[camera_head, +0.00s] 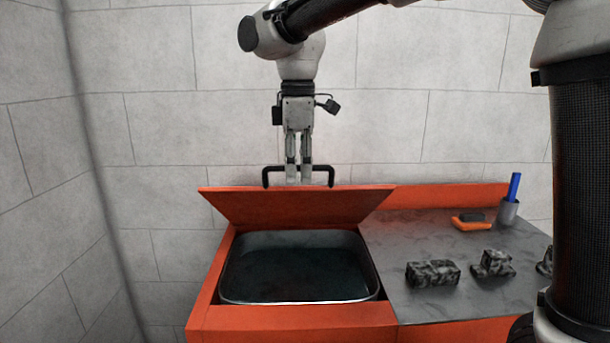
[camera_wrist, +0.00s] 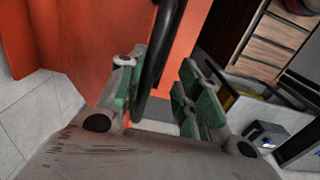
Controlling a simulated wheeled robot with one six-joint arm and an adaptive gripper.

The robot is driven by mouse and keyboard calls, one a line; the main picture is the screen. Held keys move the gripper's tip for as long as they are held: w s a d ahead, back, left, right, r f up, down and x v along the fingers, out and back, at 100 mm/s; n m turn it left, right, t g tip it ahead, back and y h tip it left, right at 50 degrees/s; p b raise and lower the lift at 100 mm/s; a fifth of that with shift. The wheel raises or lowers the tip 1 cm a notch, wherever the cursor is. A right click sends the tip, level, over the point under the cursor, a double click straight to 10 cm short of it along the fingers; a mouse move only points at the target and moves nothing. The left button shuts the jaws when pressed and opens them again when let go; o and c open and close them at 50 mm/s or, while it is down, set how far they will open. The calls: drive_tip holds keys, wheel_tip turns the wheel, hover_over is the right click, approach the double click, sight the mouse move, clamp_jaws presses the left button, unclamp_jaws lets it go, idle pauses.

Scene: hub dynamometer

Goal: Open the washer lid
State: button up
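The washer lid (camera_head: 295,205) is an orange-red panel, raised and tilted up at the back of the washer tub (camera_head: 230,270). The tub's dark inside is in view. A black bar handle (camera_head: 267,178) stands at the lid's upper edge. My gripper (camera_head: 299,181) points down at the middle of the handle in the head view. In the wrist view, the handle (camera_wrist: 165,45) runs between my gripper's fingers (camera_wrist: 160,95), close to the left finger. A gap shows between the handle and the right finger's green pads, so the fingers look open around the bar.
A grey worktop (camera_head: 400,235) right of the tub holds several dark blocky parts (camera_head: 433,272), an orange tool (camera_head: 468,224) and a cup (camera_head: 508,213) with a blue item. A grey block wall (camera_head: 430,60) stands behind. A wooden drawer unit (camera_wrist: 275,40) shows in the wrist view.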

drive_tip(key=shift+s+f, duration=0.5)
drive_tip(key=shift+s, duration=0.05)
drive_tip(key=shift+r, duration=0.1)
wheel_tip(320, 180, up, 9)
drive_tip(key=w, duration=0.1)
idle(0.8)
